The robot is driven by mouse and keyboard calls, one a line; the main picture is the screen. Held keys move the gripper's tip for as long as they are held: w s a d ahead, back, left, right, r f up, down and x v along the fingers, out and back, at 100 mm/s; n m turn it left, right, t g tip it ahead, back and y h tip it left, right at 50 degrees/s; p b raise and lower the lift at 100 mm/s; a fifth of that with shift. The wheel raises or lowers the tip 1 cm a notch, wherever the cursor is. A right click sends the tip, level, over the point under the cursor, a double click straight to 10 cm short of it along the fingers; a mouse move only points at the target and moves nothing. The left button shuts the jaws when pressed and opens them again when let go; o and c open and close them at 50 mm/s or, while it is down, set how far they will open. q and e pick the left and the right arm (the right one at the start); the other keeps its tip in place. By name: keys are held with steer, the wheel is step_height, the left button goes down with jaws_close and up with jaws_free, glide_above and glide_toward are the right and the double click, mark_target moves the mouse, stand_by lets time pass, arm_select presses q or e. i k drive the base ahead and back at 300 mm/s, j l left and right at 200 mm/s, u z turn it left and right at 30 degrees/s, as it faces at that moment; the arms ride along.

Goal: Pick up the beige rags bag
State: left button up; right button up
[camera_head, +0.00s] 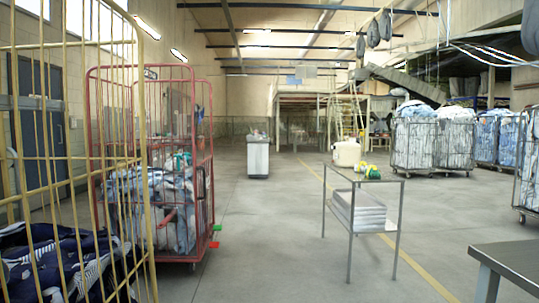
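No bag is clearly recognisable as the beige rags bag. A cream-coloured, rounded object (346,152) stands at the far left end of a small metal table (364,174); I cannot tell whether it is a bag or a container. Several grey bags (372,33) hang from an overhead rail at the upper right. Neither of my grippers is in view.
A yellow cage (143,150) with dark blue cloth is close at left, beside a red cage trolley (210,160) holding pale bundles. Cages of light blue bundles (414,143) stand at back right. A grey tabletop (515,262) is at lower right.

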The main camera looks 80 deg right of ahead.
mark_target(346, 154)
steer(key=z, duration=3.15)
steer(key=u, duration=0.35)
steer(key=i+u, duration=0.2)
steer(key=i, duration=7.65)
steer(key=l, duration=0.1)
